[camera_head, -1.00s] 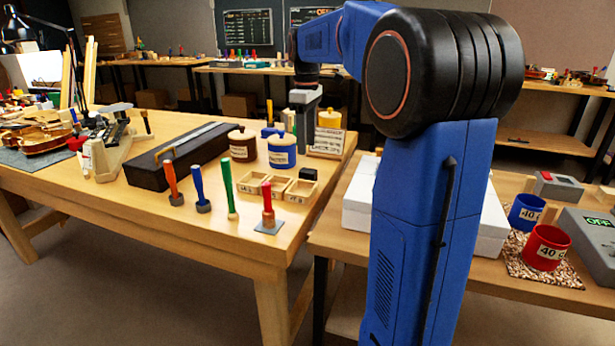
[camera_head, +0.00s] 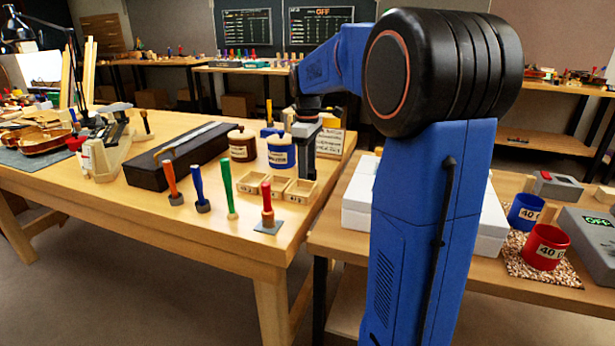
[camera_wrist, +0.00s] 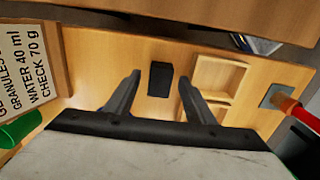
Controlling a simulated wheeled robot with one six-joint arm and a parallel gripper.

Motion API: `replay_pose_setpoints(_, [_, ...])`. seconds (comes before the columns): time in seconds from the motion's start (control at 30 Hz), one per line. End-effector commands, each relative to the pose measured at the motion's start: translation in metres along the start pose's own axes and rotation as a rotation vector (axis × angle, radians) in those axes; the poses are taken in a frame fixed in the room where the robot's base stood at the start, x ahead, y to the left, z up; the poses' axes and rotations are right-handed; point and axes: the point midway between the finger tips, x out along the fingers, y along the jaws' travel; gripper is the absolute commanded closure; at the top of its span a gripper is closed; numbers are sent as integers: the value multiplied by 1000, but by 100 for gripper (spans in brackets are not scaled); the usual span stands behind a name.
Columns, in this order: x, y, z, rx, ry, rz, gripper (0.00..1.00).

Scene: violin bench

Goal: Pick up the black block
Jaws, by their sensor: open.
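The black block (camera_wrist: 160,79) stands on the wooden bench top in the wrist view. It appears between the two open fingers of my gripper (camera_wrist: 159,84) and a little beyond their tips, with clear bench on both sides of it. The fingers do not visibly touch it. In the head view my gripper (camera_head: 301,176) is low over the bench, pointing down behind the small wooden trays. The block cannot be made out there; my gripper seems to hide it.
Two small wooden trays (camera_wrist: 221,79) lie close beside the right finger. A red-handled tool on a grey base (camera_head: 267,206) stands near the bench's front edge. A lettered card (camera_wrist: 33,62) stands at the left.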

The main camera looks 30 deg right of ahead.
Motion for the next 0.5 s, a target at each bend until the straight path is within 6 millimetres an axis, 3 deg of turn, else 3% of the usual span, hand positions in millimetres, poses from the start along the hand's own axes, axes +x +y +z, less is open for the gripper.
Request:
replay_pose_setpoints(0.1, [0,0,0,0,0,0,53])
replay_pose_setpoints(0.27, [0,0,0,0,0,0,91])
replay_pose_setpoints(0.3, [0,0,0,0,0,0,95])
replay_pose_setpoints(0.5, [0,0,0,0,0,0,95])
